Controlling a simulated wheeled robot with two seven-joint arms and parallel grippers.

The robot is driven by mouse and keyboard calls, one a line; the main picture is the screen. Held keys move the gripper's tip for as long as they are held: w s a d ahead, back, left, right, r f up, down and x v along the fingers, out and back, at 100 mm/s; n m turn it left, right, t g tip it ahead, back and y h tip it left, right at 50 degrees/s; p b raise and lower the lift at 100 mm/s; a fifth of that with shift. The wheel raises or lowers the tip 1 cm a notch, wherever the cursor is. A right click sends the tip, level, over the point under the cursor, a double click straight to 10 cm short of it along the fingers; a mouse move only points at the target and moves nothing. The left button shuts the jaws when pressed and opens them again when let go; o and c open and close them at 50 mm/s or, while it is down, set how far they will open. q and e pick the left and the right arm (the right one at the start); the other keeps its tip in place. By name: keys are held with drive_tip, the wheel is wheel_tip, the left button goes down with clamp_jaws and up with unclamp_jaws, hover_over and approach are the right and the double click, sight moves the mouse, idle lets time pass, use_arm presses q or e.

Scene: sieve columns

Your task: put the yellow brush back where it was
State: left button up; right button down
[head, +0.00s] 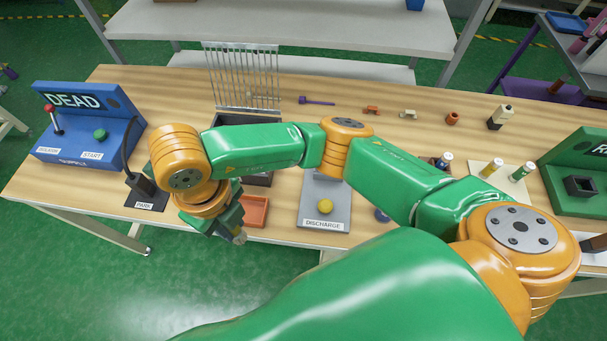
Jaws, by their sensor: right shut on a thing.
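My right gripper (230,225) is at the front edge of the table, left of the orange-red tray (254,210). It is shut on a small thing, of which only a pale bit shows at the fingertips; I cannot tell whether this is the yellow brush. No yellow brush can be made out clearly elsewhere. A purple brush-like tool (317,100) lies at the back of the table. My left gripper is not in view.
A blue box marked DEAD (78,130) and a black block labelled PARK (146,190) stand at the left. A wire rack (243,75) stands behind my arm. Bottles and a green box (575,155) are at the right.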

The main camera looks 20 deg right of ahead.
drive_tip(key=w+d+f, duration=0.2)
drive_tip(key=d+f, duration=0.2)
drive_tip(key=w+d+f+p, duration=0.1)
drive_tip(key=w+d+f, duration=0.2)
drive_tip(key=f, duration=0.1)
drive_tip(key=w+d+f+p, duration=0.1)
drive_tip(key=w+d+f, duration=0.1)
drive_tip(key=d+f, duration=0.2)
drive_tip(key=shift+w+d+f, duration=0.3)
drive_tip(key=shift+f, duration=0.3)
drive_tip(key=shift+w+f, duration=0.1)
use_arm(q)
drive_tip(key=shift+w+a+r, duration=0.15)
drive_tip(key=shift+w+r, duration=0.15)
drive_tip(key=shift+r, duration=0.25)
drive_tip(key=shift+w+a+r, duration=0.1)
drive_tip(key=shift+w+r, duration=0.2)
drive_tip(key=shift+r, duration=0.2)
use_arm(e)
drive_tip(key=shift+f, duration=0.15)
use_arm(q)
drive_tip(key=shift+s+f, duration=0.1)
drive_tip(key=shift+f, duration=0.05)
use_arm(e)
drive_tip(key=c, duration=0.7)
unclamp_jaws()
drive_tip(key=shift+c, duration=0.2)
